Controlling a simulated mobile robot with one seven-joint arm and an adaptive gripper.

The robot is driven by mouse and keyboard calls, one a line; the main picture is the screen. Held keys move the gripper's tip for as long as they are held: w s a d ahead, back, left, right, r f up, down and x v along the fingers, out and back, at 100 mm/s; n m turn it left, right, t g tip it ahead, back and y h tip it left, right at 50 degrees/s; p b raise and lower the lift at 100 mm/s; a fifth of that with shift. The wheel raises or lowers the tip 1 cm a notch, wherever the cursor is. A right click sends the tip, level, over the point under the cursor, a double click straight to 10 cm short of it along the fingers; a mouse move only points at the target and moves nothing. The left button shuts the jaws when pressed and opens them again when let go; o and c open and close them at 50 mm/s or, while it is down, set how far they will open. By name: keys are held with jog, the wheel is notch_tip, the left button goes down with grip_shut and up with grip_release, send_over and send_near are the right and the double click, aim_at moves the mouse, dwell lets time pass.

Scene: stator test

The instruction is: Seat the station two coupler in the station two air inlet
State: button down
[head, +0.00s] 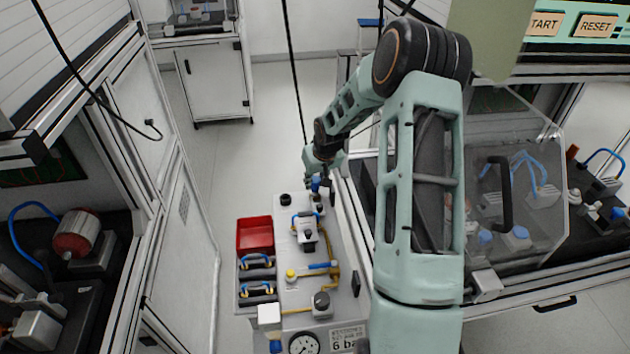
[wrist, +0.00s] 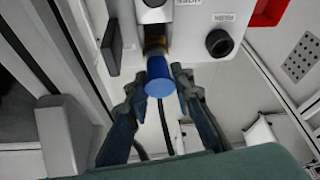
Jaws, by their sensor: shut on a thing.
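In the wrist view a blue cylindrical coupler (wrist: 160,78) sits between the two dark fingers of my gripper (wrist: 158,86), which is shut on it. The coupler's round end faces the camera. Its far end lines up with a brass-coloured air inlet (wrist: 156,43) on the edge of the white station panel (wrist: 190,22). The coupler overlaps the inlet in this view, so I cannot tell whether they touch or how deep it sits. In the head view my gripper (head: 322,182) is at the panel's far end, with the blue coupler (head: 316,184) small there.
A black knob (wrist: 219,43) stands right of the inlet and a dark block (wrist: 111,48) left of it. In the head view a red bin (head: 255,234) and a pressure gauge (head: 304,344) are nearer. A clear-covered machine (head: 520,190) stands on the right. The floor beyond is open.

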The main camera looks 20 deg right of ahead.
jog(key=shift+f, duration=0.2)
jog(key=c, duration=1.6)
grip_release()
jog(key=shift+r, duration=0.1)
jog(key=v, duration=1.2)
